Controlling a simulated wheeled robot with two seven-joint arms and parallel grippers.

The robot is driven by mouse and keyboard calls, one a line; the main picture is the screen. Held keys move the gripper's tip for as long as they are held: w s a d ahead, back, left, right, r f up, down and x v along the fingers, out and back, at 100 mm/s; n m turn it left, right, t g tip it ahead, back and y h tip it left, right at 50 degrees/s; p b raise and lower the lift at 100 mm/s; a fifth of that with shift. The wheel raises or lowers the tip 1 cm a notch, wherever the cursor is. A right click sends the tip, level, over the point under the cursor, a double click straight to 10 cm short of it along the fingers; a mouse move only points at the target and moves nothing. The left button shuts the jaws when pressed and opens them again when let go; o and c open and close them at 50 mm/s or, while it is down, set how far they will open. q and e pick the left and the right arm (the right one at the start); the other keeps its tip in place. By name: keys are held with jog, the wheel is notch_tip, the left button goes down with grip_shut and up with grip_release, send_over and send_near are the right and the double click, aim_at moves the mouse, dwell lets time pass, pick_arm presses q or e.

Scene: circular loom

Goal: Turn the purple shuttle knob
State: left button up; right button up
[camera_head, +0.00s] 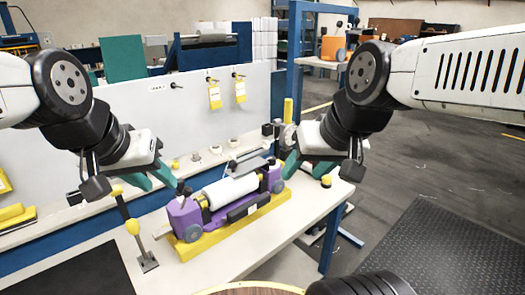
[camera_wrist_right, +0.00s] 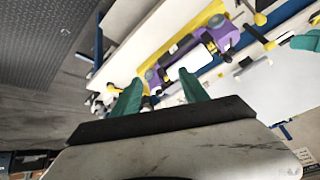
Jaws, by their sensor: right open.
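The purple shuttle (camera_head: 186,216) lies along a yellow base (camera_head: 222,238) on the workbench, with a white roll (camera_head: 231,190) between its purple ends. A round grey knob (camera_head: 193,233) is on its near left end and another (camera_head: 278,187) on its right end. My left gripper (camera_head: 156,177) has its green fingers apart, above and left of the left end, beside a yellow-knobbed lever. My right gripper (camera_head: 287,164) is open and empty close to the right end; contact cannot be told. In the right wrist view, its fingers (camera_wrist_right: 160,92) point towards the purple shuttle (camera_wrist_right: 205,43).
A pale panel (camera_head: 190,115) with yellow tags rises behind the bench (camera_head: 275,245). A blue post (camera_head: 292,70) stands behind my right gripper. Open floor lies to the right.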

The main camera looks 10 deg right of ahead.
jog(key=n+g+h, duration=0.2)
jog(key=n+g, duration=0.4)
jog(key=n, duration=0.9)
send_over(271, 158)
notch_tip(271, 158, down, 7)
jog(key=shift+r, duration=0.1)
jog(key=shift+w+f, duration=0.15)
jog(key=shift+f, duration=0.45)
notch_tip(271, 158, down, 7)
jog(key=shift+c, duration=0.2)
grip_shut()
